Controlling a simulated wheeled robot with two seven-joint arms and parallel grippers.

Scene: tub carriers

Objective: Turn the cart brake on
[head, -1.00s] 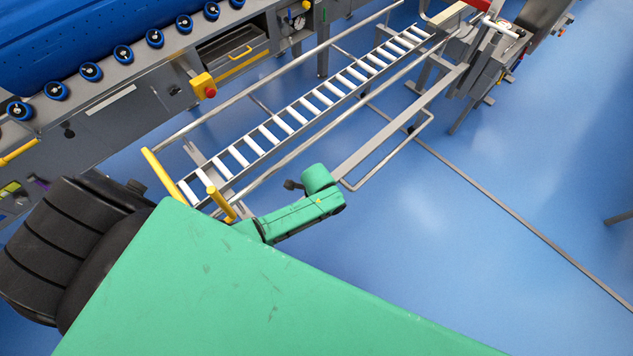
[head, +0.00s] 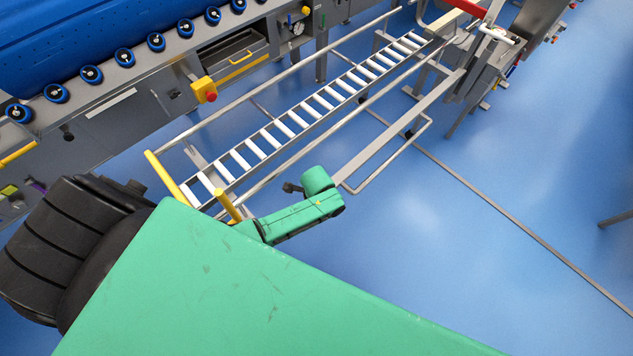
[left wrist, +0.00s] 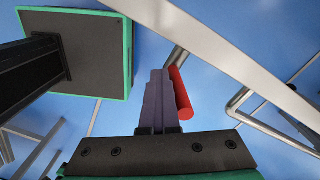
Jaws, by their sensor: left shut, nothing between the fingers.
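A red cylindrical handle (left wrist: 183,95) shows in the left wrist view, close along the right side of my left gripper (left wrist: 158,75). The gripper's grey-purple fingers are shut together with nothing between them. I cannot tell whether they touch the handle. The cart (head: 277,131), a long metal frame with a slatted roller bed and yellow end posts (head: 170,180), runs diagonally across the head view. My green left arm reaches to its near side. The left fingers and the red handle cannot be made out in the head view. My right gripper is out of view.
A grey machine with a blue top (head: 70,45) and a yellow box with a red button (head: 204,89) stands beyond the cart. Metal frames cross near the gripper, including a pale bar (left wrist: 225,50). The blue floor (head: 520,230) at right is mostly clear.

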